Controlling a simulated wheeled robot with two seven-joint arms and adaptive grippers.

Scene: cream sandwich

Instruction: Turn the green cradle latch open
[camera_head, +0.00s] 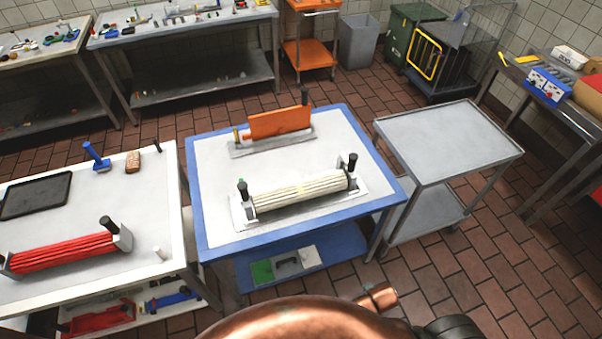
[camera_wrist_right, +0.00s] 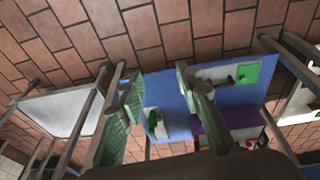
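A cream ribbed roller (camera_head: 300,192) lies in a cradle on a pale base plate (camera_head: 240,222) on the blue-edged table. A dark-knobbed post stands at each end. A tiny green part (camera_head: 241,182) shows by the left post; it may be the green latch, but it is too small to tell its setting. My right gripper (camera_wrist_right: 160,95) shows only in the right wrist view, its two fingers spread apart with nothing seen between them. Green parts also show there beyond the fingers, one small (camera_wrist_right: 154,121) and one flat (camera_wrist_right: 248,72); I cannot tell what they are. My left gripper is not in view.
An orange block (camera_head: 280,122) stands in a holder behind the roller. A red roller (camera_head: 65,252) lies on the white table at left. An empty grey trolley (camera_head: 450,140) stands at right. The blue lower shelf (camera_head: 340,252) holds a green and white item (camera_head: 262,271).

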